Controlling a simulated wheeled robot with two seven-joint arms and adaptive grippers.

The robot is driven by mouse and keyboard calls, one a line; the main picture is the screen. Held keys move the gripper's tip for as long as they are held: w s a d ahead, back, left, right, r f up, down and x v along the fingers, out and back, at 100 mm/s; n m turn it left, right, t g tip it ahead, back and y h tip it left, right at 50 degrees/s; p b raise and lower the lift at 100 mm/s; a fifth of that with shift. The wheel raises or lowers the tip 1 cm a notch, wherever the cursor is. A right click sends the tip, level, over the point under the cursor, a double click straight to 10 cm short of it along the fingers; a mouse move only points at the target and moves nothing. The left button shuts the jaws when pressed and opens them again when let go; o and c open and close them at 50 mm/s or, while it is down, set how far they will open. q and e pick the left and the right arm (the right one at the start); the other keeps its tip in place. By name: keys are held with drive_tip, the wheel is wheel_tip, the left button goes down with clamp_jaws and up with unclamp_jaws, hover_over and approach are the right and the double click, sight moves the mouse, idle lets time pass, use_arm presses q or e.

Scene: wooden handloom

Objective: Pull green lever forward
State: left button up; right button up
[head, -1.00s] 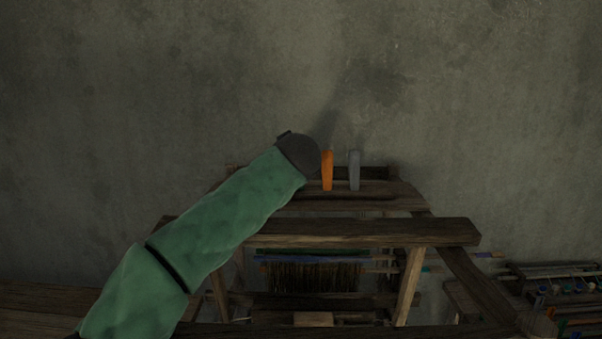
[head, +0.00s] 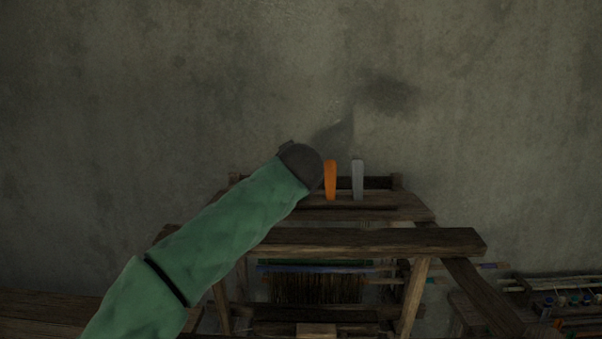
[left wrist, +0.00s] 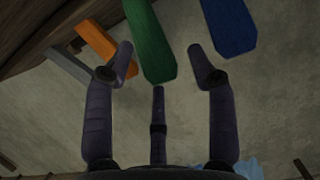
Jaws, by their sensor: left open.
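The green lever (left wrist: 150,40) hangs into the top middle of the left wrist view. Its free end lies near the gap between the spread fingers of my left gripper (left wrist: 162,70). The gripper is open and not closed on the lever; I cannot tell whether a finger touches it. In the head view my left arm comes in from the left and hides the green lever and my left gripper. My right gripper is in neither view.
A blue lever (left wrist: 222,25) is right of the green one. An orange lever (head: 330,180) and a grey lever (head: 357,179) stand on the top of the wooden loom (head: 370,241). A plain wall (head: 480,100) is behind. Coloured items lie on a stand (head: 560,300) at lower right.

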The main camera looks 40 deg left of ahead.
use_arm(q)
drive_tip(key=v, duration=1.1)
drive_tip(key=shift+s+d, duration=0.2)
drive_tip(key=shift+s, duration=0.15)
